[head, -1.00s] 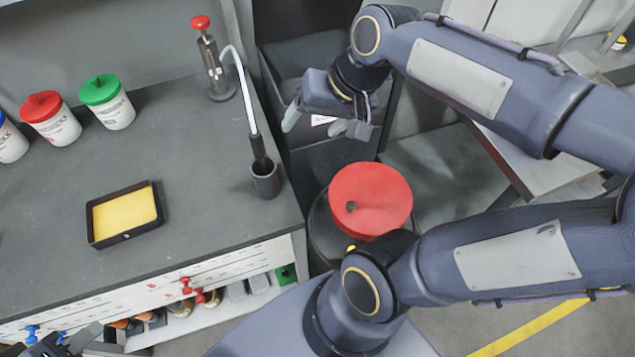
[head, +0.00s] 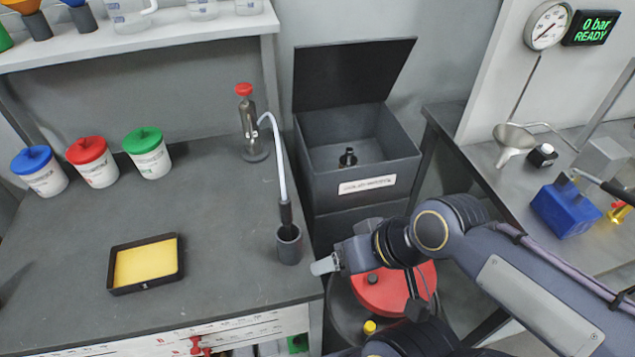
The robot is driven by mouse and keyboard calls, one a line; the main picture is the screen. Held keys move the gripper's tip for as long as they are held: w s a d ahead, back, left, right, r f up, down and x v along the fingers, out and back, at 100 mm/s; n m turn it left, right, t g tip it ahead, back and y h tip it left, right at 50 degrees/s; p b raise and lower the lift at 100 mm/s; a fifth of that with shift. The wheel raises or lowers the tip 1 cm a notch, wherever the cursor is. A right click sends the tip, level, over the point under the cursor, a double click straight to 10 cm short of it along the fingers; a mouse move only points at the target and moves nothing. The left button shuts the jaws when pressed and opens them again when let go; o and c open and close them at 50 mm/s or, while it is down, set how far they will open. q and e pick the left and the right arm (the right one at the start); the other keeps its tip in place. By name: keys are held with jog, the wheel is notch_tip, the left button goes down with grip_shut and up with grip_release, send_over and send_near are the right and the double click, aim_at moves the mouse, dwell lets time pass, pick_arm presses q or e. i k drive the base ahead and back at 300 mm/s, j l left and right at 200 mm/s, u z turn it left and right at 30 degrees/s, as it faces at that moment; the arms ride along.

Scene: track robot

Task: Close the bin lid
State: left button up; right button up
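The bin (head: 362,190) is a dark grey box with a white label on its front, in the upper middle of the head view. Its flat black lid (head: 352,72) stands up open at the back, near the wall. A small black object lies inside the bin. My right gripper (head: 326,264) is in front of and below the bin, apart from it, beside the bench's right edge and above a red round lid. Only one pale fingertip shows clearly, so its opening is unclear. My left gripper is out of view.
A grey bench (head: 220,220) on the left holds a yellow-filled tray (head: 146,263), capped jars and a red-topped dispenser (head: 250,125). A red-lidded drum (head: 395,288) stands under my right gripper. A steel table (head: 560,180) is at the right.

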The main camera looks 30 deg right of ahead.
aim_at(340, 73)
jog(key=z, duration=1.3)
